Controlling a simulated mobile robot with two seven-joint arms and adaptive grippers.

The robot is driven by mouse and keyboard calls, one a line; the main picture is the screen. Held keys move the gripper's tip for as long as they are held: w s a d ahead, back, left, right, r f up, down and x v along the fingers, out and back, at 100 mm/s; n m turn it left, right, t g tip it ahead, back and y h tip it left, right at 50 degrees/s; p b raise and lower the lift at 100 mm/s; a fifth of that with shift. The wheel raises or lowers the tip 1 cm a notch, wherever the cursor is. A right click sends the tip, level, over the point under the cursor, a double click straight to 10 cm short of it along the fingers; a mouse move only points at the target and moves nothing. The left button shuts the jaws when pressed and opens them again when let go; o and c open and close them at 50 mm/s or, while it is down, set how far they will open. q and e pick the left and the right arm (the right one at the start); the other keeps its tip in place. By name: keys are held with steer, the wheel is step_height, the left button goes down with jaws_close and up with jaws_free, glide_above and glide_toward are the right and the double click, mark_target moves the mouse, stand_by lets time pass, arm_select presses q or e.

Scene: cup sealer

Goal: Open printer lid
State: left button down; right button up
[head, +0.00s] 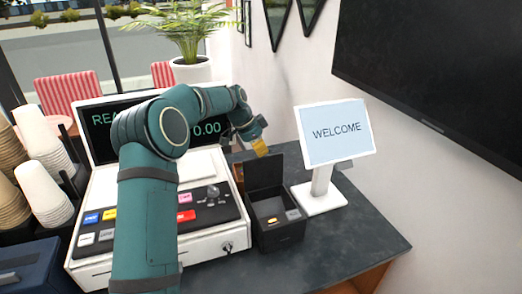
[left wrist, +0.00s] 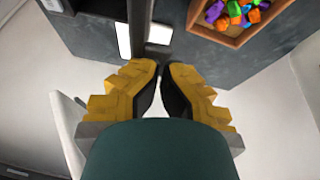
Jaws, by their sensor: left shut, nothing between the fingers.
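The printer (head: 279,229) is a small black box on the dark counter, right of the cash register. Its lid (head: 264,175) stands upright at the back of the box, and the top with small buttons is exposed. My left gripper (head: 259,147) has yellow fingers and is just above and behind the upright lid's top edge. I cannot tell whether it touches the lid. In the left wrist view the two fingers (left wrist: 161,75) are shut with nothing between them. My right gripper is not in view.
The cash register (head: 215,237) stands left of the printer, and a white WELCOME sign (head: 337,133) stands to its right. Stacked cups (head: 42,190) are at the far left. The counter's right front (head: 355,245) is clear. An orange tray (left wrist: 236,40) of colourful pieces shows in the wrist view.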

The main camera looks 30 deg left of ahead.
arm_select(q)
steer(key=shift+s+f+g, duration=0.15)
steer(key=shift+s+f, duration=0.1)
steer(key=shift+f, duration=0.45)
steer(key=shift+s+f+g, duration=0.15)
steer(key=shift+s+f, duration=0.05)
steer(key=shift+f, duration=0.45)
steer(key=c, duration=1.1)
jaws_free()
steer(key=shift+o, duration=0.4)
steer(key=shift+d+r, duration=0.1)
steer(key=o, duration=0.4)
steer(key=shift+w, duration=0.15)
steer(key=shift+o, duration=0.4)
steer(key=v, duration=0.7)
steer(key=shift+w+r, duration=0.1)
steer(key=c, duration=0.5)
steer(key=shift+r, duration=0.5)
steer(key=shift+c, duration=0.2)
